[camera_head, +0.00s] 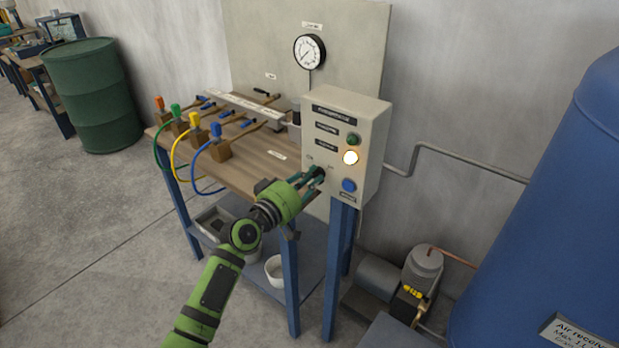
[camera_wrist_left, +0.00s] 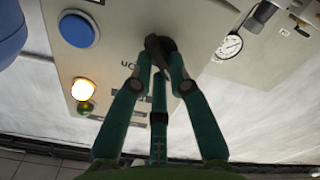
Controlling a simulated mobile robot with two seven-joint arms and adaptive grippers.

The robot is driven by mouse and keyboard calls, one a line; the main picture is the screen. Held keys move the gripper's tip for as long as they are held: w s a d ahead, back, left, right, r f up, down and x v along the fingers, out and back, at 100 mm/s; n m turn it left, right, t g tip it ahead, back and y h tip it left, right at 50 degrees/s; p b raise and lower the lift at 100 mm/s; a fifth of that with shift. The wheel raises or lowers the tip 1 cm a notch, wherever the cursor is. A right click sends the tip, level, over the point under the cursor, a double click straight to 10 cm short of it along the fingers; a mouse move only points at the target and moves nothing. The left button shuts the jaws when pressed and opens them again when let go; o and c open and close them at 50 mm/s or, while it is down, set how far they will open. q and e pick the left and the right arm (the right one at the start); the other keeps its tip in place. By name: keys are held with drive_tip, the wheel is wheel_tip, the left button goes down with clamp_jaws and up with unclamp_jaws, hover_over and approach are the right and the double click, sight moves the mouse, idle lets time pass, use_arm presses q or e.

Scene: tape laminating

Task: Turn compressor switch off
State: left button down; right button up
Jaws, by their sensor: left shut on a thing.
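The compressor switch (camera_head: 320,172) is a dark rotary knob on the front of the pale control box (camera_head: 358,112). My left gripper (camera_head: 314,178) is at the box front with its fingers closed around the knob. In the left wrist view, the green-grey fingers (camera_wrist_left: 158,76) meet at the dark knob (camera_wrist_left: 156,44), which they partly cover. The lettering beside the knob is partly hidden, so I cannot read its setting. A lamp (camera_head: 350,157) on the box glows warm white. My right gripper is not in view.
A blue button (camera_head: 348,185) sits close to the knob, and a dark green lamp (camera_head: 353,139) is above the lit one. A wooden bench (camera_head: 250,178) with valves and hoses is left of the box. A blue tank (camera_head: 560,200) stands at the right.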

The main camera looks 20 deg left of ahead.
use_arm(q)
drive_tip(key=c, duration=1.2)
unclamp_jaws()
drive_tip(key=v, duration=1.2)
